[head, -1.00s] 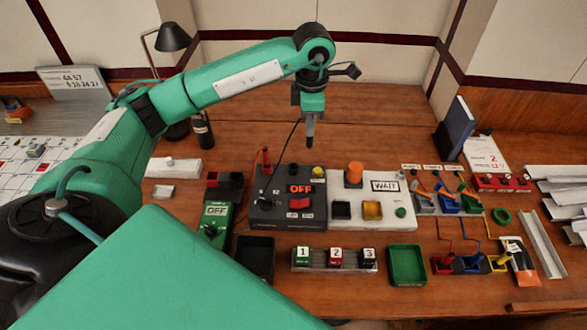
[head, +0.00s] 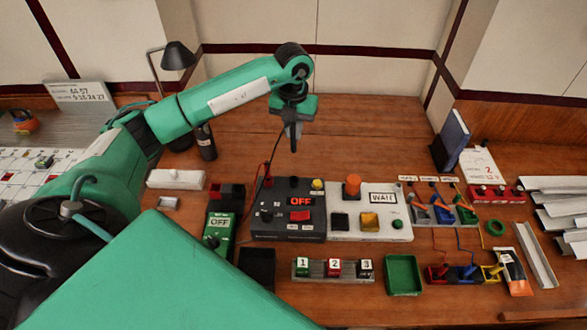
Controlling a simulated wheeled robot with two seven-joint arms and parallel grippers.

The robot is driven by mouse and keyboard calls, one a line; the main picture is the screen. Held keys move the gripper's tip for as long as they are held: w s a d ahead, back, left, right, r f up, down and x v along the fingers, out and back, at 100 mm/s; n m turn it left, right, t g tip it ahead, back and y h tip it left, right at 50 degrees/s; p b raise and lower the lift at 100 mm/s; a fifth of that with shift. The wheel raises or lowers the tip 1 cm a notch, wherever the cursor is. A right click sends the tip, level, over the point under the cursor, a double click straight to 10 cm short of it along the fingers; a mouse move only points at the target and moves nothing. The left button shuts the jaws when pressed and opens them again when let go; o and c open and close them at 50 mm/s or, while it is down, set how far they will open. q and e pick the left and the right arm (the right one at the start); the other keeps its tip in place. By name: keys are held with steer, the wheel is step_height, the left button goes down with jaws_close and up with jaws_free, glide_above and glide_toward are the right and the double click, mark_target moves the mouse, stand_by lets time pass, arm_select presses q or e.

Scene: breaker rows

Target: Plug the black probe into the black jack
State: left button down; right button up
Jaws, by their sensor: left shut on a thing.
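My left gripper (head: 293,118) is shut on the black probe (head: 293,138), which hangs roughly upright with its tip down. The probe is in the air and appears behind the dark unit with the OFF display (head: 288,224). A thin dark cable runs from the probe down past this unit's left side. A red probe (head: 267,174) stands at the unit's back left. The black jack is too small and dark to pick out with certainty. A green meter (head: 218,232) reading OFF lies left of the unit. My right gripper is not in view.
A white unit (head: 370,226) with an orange knob stands to the right of the dark unit. Numbered blocks, a black tray (head: 257,266) and a green tray (head: 403,275) lie in front. Open wood lies behind the units.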

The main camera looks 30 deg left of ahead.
arm_select(q)
step_height(320, 180, down, 15)
steer(key=p, duration=0.3)
steer(key=shift+r+p, duration=0.1)
steer(key=shift+p, duration=0.25)
steer(key=shift+f+b, duration=0.25)
steer(key=shift+b, duration=0.05)
steer(key=c, duration=1.4)
jaws_free()
steer(key=shift+r, duration=0.1)
